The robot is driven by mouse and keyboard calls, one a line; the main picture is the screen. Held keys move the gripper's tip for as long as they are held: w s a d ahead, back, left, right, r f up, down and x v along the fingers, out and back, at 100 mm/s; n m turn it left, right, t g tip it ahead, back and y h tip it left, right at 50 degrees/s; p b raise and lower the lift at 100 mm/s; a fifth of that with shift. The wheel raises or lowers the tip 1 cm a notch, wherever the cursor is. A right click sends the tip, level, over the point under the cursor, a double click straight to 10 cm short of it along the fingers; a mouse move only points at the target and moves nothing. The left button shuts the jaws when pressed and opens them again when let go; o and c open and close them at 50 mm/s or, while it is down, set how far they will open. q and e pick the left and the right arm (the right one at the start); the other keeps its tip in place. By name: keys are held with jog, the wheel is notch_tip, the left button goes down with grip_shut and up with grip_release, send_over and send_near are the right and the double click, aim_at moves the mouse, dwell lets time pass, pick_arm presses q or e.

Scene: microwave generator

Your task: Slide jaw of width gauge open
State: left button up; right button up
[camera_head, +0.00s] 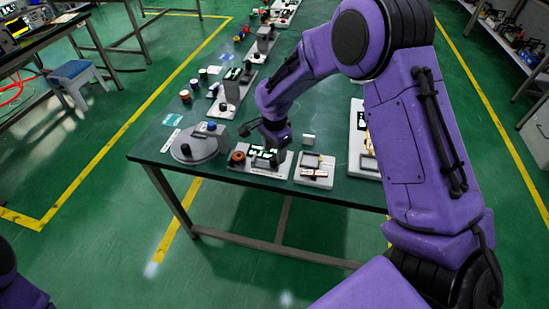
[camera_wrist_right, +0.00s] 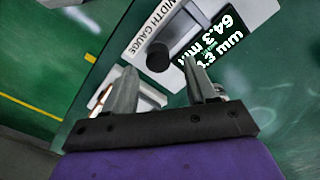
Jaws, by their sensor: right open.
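The width gauge (camera_head: 262,170) is a pale base at the table's front edge, with a lit dark display (camera_head: 264,155). In the right wrist view the base (camera_wrist_right: 150,32) carries the label "WIDTH GAUGE". Its display (camera_wrist_right: 215,40) appears to read about 64.3 mm. A dark round knob (camera_wrist_right: 158,57) stands on the base. My right gripper (camera_wrist_right: 163,78) is open and empty, pointing at the gauge, with the knob in the gap between its fingertips in the picture. I cannot tell whether they touch. In the head view the right wrist (camera_head: 275,135) partly hides the gauge. The sliding jaw is not clear.
A grey round device (camera_head: 196,147) stands left of the gauge, and a pale device with a frame (camera_head: 315,170) stands right of it. Several devices line the dark green table (camera_head: 165,145) behind. The floor in front is clear. A stool (camera_head: 75,75) stands at the left.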

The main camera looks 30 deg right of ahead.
aim_at(275, 157)
notch_tip(275, 157, up, 7)
jog(key=shift+f, duration=0.2)
jog(key=shift+s, duration=0.1)
